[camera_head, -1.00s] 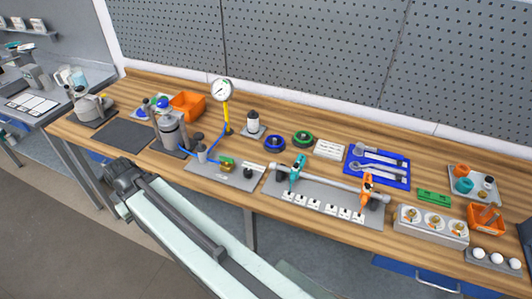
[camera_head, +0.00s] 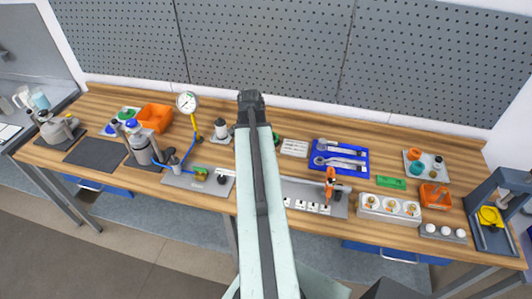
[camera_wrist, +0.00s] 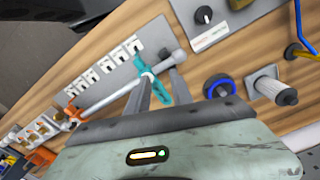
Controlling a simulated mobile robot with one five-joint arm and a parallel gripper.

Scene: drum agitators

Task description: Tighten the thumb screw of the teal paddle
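The teal paddle (camera_wrist: 139,63) sits on a grey shaft (camera_wrist: 105,101) in the wrist view. My gripper (camera_wrist: 161,77) is open, with its two dark fingers on either side of the paddle's lower end. I cannot tell whether the fingers touch it. The thumb screw cannot be made out. In the head view my own arm hides the teal paddle. The orange paddle (camera_head: 330,180) is on the same shaft, to the right, and also shows in the wrist view (camera_wrist: 72,113).
A blue ring knob (camera_wrist: 219,86) and a white-and-grey cylinder (camera_wrist: 272,88) stand near my gripper. A blue tray of wrenches (camera_head: 340,147) lies behind the shaft. A white block with gauges (camera_head: 390,207) stands to the right. A pressure gauge (camera_head: 187,102) rises at the left.

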